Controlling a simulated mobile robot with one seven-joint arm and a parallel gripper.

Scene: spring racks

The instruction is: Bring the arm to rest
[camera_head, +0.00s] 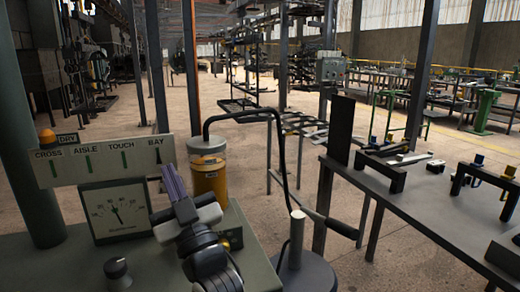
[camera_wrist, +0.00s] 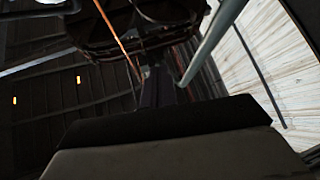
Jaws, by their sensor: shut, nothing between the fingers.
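My gripper (camera_head: 174,184) is at the lower left of the head view, in front of the panel with the dial gauge. It points upward, with its narrow purple-grey fingers together and nothing held between them. My arm is folded, with its dark and pale links below the gripper. In the wrist view, a broad dark edge and a grey surface fill the bottom, and the camera looks up at the roof.
A sign board (camera_head: 105,160) and a dial gauge (camera_head: 117,212) stand behind and left of my gripper. A yellow canister (camera_head: 210,177) is just to its right. A dark workbench (camera_head: 430,205) with small fixtures is at the right. Open floor (camera_head: 380,245) shows between.

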